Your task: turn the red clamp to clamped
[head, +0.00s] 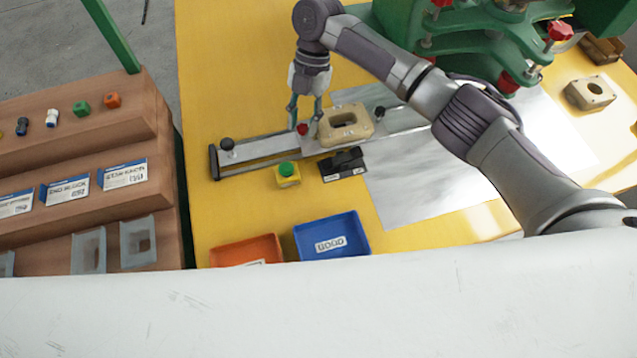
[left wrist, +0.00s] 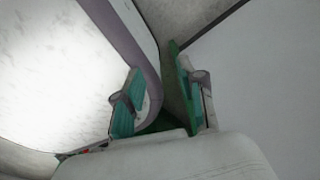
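The red clamp knob (head: 302,129) is small and sits on the metal fixture rail (head: 262,148), just left of a beige block with an oval opening (head: 346,123). My right gripper (head: 304,122) points down over the rail, its two teal fingers apart. The knob shows between and slightly below the fingertips; I cannot tell whether they touch it. The clamp's angle is too small to read. My left gripper (left wrist: 160,95) shows only in the left wrist view, with its fingers apart and nothing between them.
Black knobs stand on the rail's left end (head: 227,144) and right of the block (head: 379,112). A green button on a yellow box (head: 287,174), a black part (head: 343,164), an orange bin (head: 245,251) and a blue bin (head: 331,239) are nearby. A green press (head: 480,40) stands at upper right.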

